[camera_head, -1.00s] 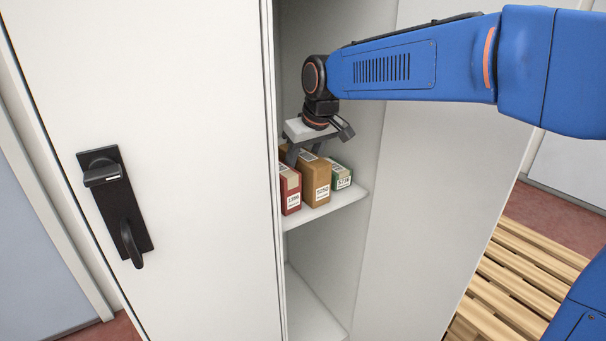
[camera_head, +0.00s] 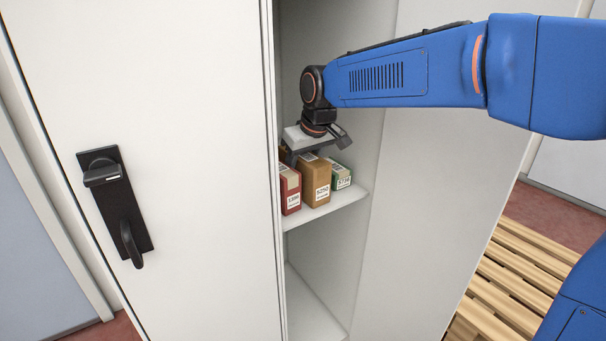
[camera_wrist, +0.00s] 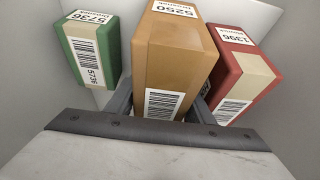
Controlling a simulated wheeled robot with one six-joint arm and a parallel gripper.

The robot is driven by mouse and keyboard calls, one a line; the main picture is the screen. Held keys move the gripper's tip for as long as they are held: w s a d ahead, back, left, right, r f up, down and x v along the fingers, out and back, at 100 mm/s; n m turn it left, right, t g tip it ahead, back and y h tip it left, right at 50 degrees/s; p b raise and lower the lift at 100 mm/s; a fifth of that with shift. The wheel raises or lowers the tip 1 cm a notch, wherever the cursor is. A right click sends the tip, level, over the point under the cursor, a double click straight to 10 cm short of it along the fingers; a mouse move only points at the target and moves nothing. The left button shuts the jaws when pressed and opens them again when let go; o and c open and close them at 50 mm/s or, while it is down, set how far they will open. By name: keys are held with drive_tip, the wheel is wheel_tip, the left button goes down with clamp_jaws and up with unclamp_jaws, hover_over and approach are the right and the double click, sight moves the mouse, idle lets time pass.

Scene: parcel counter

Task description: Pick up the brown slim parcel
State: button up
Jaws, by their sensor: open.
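The brown slim parcel (camera_head: 316,184) stands upright on a cabinet shelf, between a red parcel and a green parcel. In the wrist view the brown parcel (camera_wrist: 172,65) fills the middle, with a 5250 label on top. My gripper (camera_head: 303,153) points down just above and around it. In the wrist view one finger (camera_wrist: 120,102) shows at the brown parcel's left side and the other (camera_wrist: 203,106) at its right side, beside the red parcel. The jaws are open. The fingertips are hidden low beside the parcel, so I cannot tell whether they touch it.
The red parcel (camera_head: 290,190) and the green parcel (camera_head: 341,176) stand close on either side. The shelf (camera_head: 335,205) is inside a tall white cabinet; its left door (camera_head: 190,170) has a black handle. A wooden pallet (camera_head: 510,270) lies on the floor at the right.

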drive_tip(key=c, duration=1)
